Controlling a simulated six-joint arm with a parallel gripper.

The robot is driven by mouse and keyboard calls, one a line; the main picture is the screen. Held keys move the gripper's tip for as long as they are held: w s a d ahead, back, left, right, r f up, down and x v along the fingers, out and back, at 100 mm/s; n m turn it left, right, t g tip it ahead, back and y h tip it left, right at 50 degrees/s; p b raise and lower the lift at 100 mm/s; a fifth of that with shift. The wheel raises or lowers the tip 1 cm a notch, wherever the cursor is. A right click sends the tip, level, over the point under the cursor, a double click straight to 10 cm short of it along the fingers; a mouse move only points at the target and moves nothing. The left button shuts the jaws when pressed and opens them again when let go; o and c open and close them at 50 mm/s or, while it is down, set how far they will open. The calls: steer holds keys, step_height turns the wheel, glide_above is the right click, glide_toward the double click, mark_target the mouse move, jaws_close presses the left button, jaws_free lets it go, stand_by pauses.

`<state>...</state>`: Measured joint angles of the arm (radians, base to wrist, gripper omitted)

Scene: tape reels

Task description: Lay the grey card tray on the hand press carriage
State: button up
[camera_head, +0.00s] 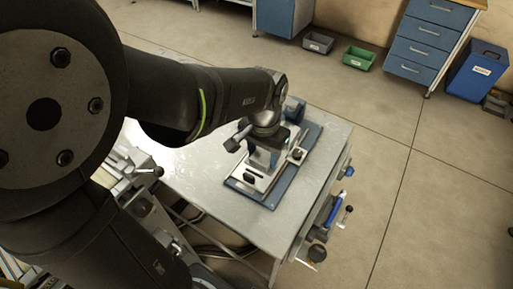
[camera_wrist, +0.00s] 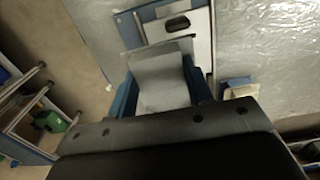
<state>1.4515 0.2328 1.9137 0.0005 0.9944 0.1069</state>
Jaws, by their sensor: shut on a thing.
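The grey card tray (camera_wrist: 162,80) is a pale grey flat piece between the two blue fingers of my gripper (camera_wrist: 160,92) in the wrist view. My gripper is shut on it. The press carriage (camera_wrist: 203,47) is a pale plate with a dark oval slot, just beyond the tray's far edge. In the head view, my gripper (camera_head: 266,152) is over the hand press (camera_head: 272,197), a blue base with the pale carriage (camera_head: 240,185) on it. My wrist hides most of the tray there. I cannot tell whether the tray touches the carriage.
The press stands on a grey metal table (camera_head: 190,180) with bare room to its left. Tools, among them a blue-handled one (camera_head: 333,210), hang at the table's right side. A green bin (camera_head: 358,58), a grey bin (camera_head: 318,42) and blue drawers (camera_head: 432,40) stand beyond on the floor.

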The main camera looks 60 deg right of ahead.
steer(key=s+r, duration=0.1)
steer(key=s, duration=0.7)
steer(key=w+d+f, duration=0.1)
steer(key=w+f, duration=0.1)
steer(key=w, duration=0.1)
steer(key=w+d+f, duration=0.2)
steer(key=w, duration=0.2)
steer(key=w+d+f, duration=0.1)
steer(key=w+f, duration=0.1)
steer(key=w, duration=0.2)
steer(key=shift+d+f, duration=0.2)
steer(key=shift+w+f, duration=0.1)
steer(key=shift+f, duration=1.95)
steer(key=shift+f, duration=0.15)
steer(key=o, duration=1.1)
step_height(320, 180, up, 12)
steer(key=shift+r, duration=0.2)
